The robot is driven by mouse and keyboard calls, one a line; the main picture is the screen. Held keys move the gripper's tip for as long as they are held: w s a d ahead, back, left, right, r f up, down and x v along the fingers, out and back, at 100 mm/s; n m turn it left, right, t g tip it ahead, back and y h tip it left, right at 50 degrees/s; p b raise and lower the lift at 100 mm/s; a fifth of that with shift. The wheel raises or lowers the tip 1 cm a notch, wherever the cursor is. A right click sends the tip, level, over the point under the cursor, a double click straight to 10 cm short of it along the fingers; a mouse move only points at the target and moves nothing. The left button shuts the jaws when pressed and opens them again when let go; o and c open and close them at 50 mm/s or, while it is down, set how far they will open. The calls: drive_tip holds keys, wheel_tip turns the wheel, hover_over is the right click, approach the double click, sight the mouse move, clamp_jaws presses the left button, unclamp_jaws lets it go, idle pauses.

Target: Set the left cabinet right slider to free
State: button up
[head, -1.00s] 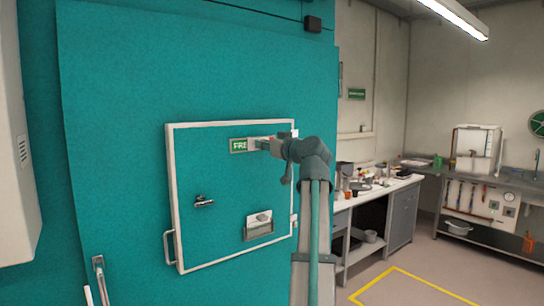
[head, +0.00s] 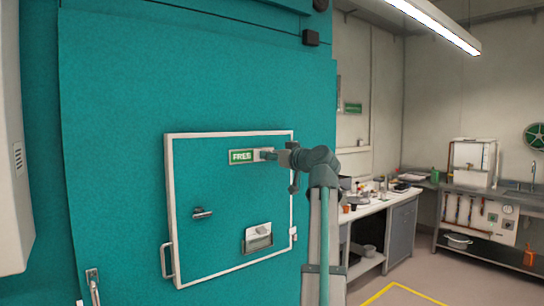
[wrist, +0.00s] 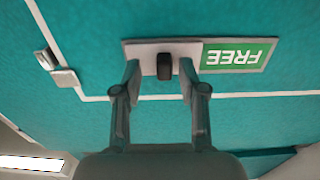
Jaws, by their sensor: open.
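The cabinet's right slider is a small pale plate (wrist: 190,45) with a dark knob (wrist: 164,66), set high on the teal door. The green label (head: 242,156) reads FREE in full, left of the slider. It shows upside down in the wrist view (wrist: 236,55). My gripper (wrist: 160,76) is open, with one finger on each side of the knob and a gap visible on both sides. In the head view my gripper (head: 272,155) is at the slider's right part and hides much of it.
The door (head: 232,205) has a white frame, a small latch (head: 202,213), a lower holder (head: 258,238) and a side handle (head: 167,260). A cluttered bench (head: 375,205) stands to the right. The floor there is clear, with yellow marking (head: 400,288).

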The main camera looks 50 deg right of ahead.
drive_tip(key=v, duration=1.2)
